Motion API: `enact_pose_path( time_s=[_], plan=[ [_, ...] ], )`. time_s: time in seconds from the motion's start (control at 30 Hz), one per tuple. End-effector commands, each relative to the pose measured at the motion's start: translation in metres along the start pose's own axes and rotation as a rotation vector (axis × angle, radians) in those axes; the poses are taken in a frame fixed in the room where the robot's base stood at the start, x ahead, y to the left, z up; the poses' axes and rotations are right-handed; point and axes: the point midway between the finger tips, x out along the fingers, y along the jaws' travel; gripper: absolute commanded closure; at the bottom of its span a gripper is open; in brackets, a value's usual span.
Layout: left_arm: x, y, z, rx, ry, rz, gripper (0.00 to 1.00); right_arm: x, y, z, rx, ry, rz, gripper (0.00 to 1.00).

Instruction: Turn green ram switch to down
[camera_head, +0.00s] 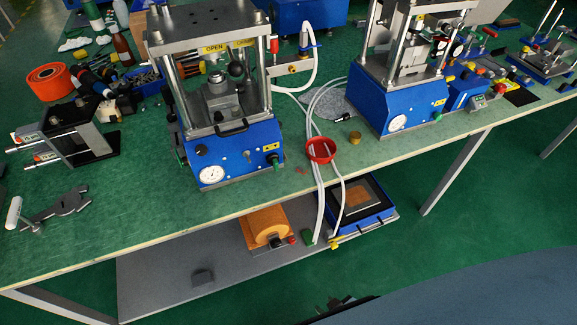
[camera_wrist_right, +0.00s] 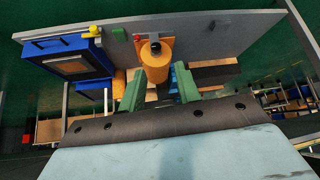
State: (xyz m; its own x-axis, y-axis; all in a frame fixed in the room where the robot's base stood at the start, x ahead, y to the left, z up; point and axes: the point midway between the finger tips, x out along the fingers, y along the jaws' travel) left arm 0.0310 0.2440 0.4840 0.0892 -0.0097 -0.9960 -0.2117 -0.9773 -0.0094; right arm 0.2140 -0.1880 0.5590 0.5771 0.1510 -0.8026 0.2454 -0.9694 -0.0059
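The front blue press (camera_head: 228,150) stands on the green bench in the head view. A small green switch handle (camera_head: 275,163) hangs at the right end of its front face, below a yellow label (camera_head: 271,147); it appears to point downward, but its exact setting is too small to read. My left gripper is out of view.
A second blue press (camera_head: 398,105) stands to the right. A red ring (camera_head: 321,150) and white hoses lie between the presses. The bench's front edge lies between my right gripper and the presses.

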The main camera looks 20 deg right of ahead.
Motion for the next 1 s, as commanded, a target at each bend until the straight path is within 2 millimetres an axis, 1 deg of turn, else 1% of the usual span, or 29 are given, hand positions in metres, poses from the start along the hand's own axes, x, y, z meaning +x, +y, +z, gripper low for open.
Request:
enact_pose_path(
  time_s=[0.03,0.07,0.1,0.17,0.2,0.3,0.33,0.4,0.43,0.5,0.6,0.67,0.77,1.0],
  plan=[
    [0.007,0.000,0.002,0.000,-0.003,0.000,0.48,0.004,-0.002,-0.050,0.002,0.142,0.007,0.67],
    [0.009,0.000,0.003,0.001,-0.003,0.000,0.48,0.001,-0.003,-0.079,0.001,0.222,0.015,0.67],
    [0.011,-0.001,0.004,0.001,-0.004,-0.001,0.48,-0.005,-0.003,-0.116,0.005,0.326,0.029,0.67],
    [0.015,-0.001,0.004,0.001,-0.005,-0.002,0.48,-0.019,-0.001,-0.166,0.013,0.469,0.056,0.67],
    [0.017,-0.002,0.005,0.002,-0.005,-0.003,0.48,-0.031,0.001,-0.196,0.022,0.555,0.076,0.67],
    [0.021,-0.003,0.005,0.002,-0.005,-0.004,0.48,-0.062,0.006,-0.254,0.046,0.731,0.125,0.67],
    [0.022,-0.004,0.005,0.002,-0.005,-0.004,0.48,-0.071,0.008,-0.267,0.054,0.772,0.138,0.67],
    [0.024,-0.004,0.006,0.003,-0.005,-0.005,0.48,-0.089,0.011,-0.290,0.072,0.847,0.166,0.67],
    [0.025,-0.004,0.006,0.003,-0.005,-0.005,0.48,-0.095,0.013,-0.297,0.077,0.870,0.176,0.67],
    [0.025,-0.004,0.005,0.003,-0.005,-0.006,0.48,-0.106,0.015,-0.309,0.088,0.909,0.192,0.67],
    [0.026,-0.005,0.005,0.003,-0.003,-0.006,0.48,-0.110,0.018,-0.319,0.096,0.931,0.202,0.67],
    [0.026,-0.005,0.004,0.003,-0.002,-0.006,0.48,-0.107,0.019,-0.325,0.096,0.935,0.204,0.67],
    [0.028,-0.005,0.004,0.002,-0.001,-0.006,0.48,-0.098,0.022,-0.338,0.096,0.935,0.202,0.67],
    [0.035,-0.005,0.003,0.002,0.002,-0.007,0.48,-0.066,0.034,-0.378,0.095,0.933,0.202,0.67]
  ],
)
